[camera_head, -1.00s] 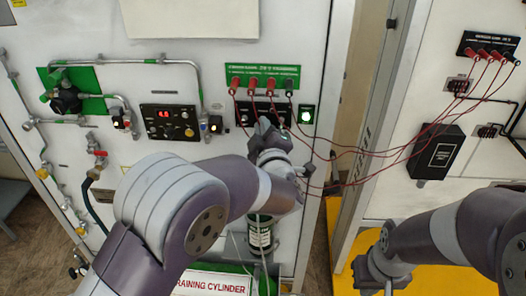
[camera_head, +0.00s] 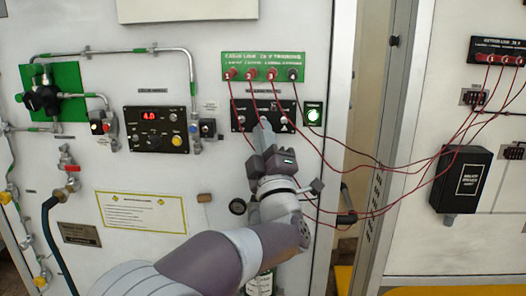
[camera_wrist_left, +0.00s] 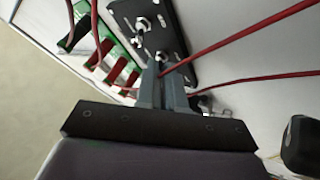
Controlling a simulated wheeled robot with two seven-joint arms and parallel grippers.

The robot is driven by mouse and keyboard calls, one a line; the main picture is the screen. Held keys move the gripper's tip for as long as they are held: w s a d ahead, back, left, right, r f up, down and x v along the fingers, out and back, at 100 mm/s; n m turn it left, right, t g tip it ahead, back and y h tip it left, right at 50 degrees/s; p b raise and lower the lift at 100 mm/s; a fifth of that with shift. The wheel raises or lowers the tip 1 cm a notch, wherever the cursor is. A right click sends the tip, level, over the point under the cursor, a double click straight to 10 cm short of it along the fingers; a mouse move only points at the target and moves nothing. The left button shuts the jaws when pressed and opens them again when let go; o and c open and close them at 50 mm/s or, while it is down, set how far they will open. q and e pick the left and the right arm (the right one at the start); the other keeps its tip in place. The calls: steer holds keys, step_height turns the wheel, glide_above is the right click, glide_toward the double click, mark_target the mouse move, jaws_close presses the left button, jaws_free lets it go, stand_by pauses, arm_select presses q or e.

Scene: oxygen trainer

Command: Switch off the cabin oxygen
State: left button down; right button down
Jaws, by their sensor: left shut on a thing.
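A black switch panel (camera_head: 244,112) with small metal toggles is on the white cabinet, below a green panel (camera_head: 262,60) with red plugs. My left gripper (camera_head: 266,130) reaches up to this panel's middle and covers part of it. The panel also shows in the left wrist view (camera_wrist_left: 178,38). There, my left gripper's fingers (camera_wrist_left: 160,70) are closed together at a metal toggle (camera_wrist_left: 161,56) on the panel's lower edge. The gripped part is mostly hidden between the fingertips. Other toggles (camera_wrist_left: 142,25) stand clear. My right gripper is out of view.
Red cables (camera_head: 380,166) hang from the plugs, pass close by my left gripper and run to the right cabinet. A black box (camera_head: 461,180) is there. A control panel with a red display (camera_head: 155,129) and a red-handled valve (camera_head: 67,158) are at left.

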arm_select(q)
steer(key=shift+d+f, duration=0.1)
steer(key=shift+f, duration=0.1)
steer(key=c, duration=1.3)
jaws_free()
steer(key=shift+w, duration=0.1)
steer(key=shift+o, duration=0.2)
steer(key=shift+r, duration=0.1)
steer(key=b+v, duration=0.2)
steer(key=v, duration=1)
steer(key=shift+s+f, duration=0.2)
steer(key=shift+s, duration=0.1)
steer(key=shift+d, duration=0.1)
